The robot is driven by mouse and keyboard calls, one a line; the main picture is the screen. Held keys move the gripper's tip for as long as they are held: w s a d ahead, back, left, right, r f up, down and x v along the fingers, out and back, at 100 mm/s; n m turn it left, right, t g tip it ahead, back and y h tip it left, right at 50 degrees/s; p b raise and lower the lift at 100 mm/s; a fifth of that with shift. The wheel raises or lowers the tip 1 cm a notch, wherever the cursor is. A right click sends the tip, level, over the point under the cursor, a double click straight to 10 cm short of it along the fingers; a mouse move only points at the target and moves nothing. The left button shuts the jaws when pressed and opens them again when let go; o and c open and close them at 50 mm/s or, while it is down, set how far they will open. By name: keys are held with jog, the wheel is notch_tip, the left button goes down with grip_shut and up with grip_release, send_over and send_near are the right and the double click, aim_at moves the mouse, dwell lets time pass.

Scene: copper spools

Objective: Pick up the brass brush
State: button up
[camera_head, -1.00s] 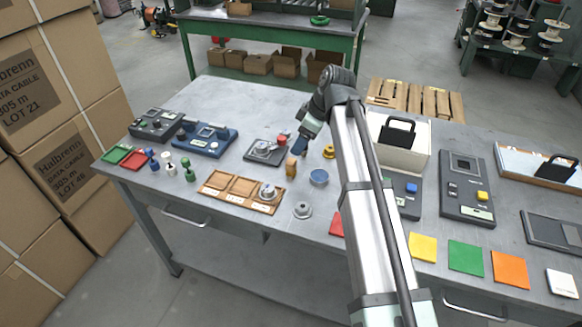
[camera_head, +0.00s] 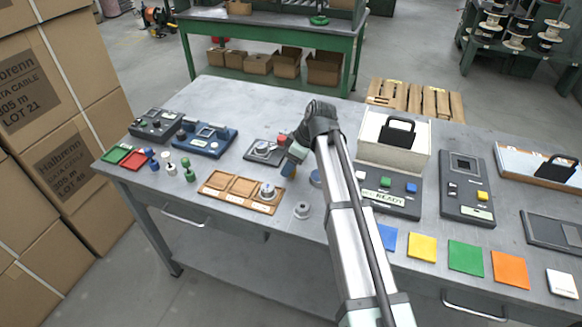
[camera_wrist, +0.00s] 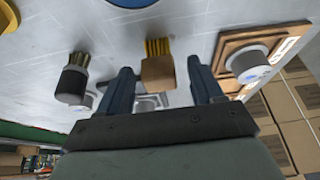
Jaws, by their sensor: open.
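In the wrist view, the brass brush (camera_wrist: 158,72) has a light wooden block handle and yellow bristles. It stands between the two fingers of my gripper (camera_wrist: 160,66), which is open, with a visible gap on each side. A second brush (camera_wrist: 73,80), with a black body and dark bristles, stands outside the left finger. In the head view, my gripper (camera_head: 289,168) is low over the table beside the wooden tray, and it mostly hides the brass brush.
The wooden tray (camera_head: 214,186) holds a metal spool; its edge also shows in the wrist view (camera_wrist: 226,47). A device with a red knob (camera_head: 282,140) stands behind.

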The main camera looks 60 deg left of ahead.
jog(key=shift+f, duration=0.2)
jog(key=c, duration=1.1)
jog(key=shift+o, duration=0.2)
jog(key=shift+r, duration=0.1)
notch_tip(320, 180, up, 10)
jog(key=shift+f, duration=0.1)
